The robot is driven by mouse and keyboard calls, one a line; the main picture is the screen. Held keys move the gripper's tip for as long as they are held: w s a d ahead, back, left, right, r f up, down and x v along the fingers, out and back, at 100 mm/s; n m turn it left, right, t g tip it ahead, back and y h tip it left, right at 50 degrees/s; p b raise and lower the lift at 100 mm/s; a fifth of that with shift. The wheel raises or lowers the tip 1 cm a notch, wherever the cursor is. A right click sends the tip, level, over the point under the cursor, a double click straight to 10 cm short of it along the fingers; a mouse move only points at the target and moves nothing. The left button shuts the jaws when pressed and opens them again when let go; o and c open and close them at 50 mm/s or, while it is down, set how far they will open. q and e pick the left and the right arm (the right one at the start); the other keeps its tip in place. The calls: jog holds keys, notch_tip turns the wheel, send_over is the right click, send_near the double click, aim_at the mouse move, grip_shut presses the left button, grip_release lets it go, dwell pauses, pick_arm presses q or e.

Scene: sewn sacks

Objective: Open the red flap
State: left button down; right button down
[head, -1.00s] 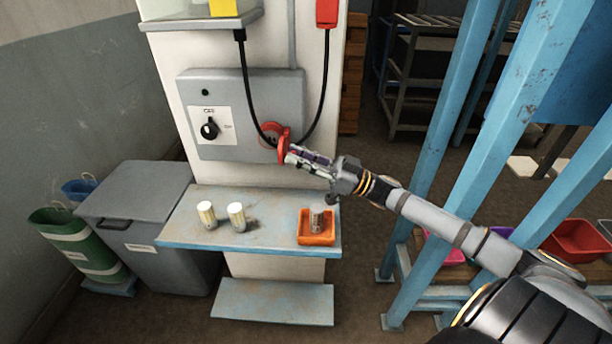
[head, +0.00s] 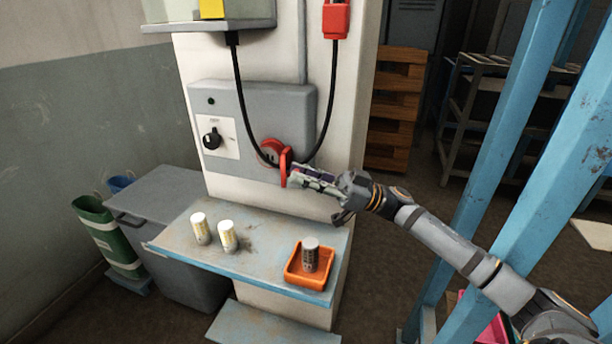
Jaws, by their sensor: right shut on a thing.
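The red flap (head: 284,168) stands out from a round red socket (head: 270,150) on the grey control box (head: 256,108), swung away from the socket's face. My right gripper (head: 296,172) reaches in from the right and is shut on the flap's edge. The fingertips are partly hidden behind the flap. My left gripper is not in view.
A shelf (head: 262,268) below the box carries two pale cylinders (head: 201,229) and an orange tray (head: 322,281) with a grey cylinder (head: 310,254) in it. Black cables (head: 327,105) hang by the socket. Blue posts (head: 490,190) stand at right, near my arm.

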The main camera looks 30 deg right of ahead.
jog(key=c, duration=1.2)
grip_release()
notch_tip(320, 180, up, 10)
jog(key=shift+f, duration=0.1)
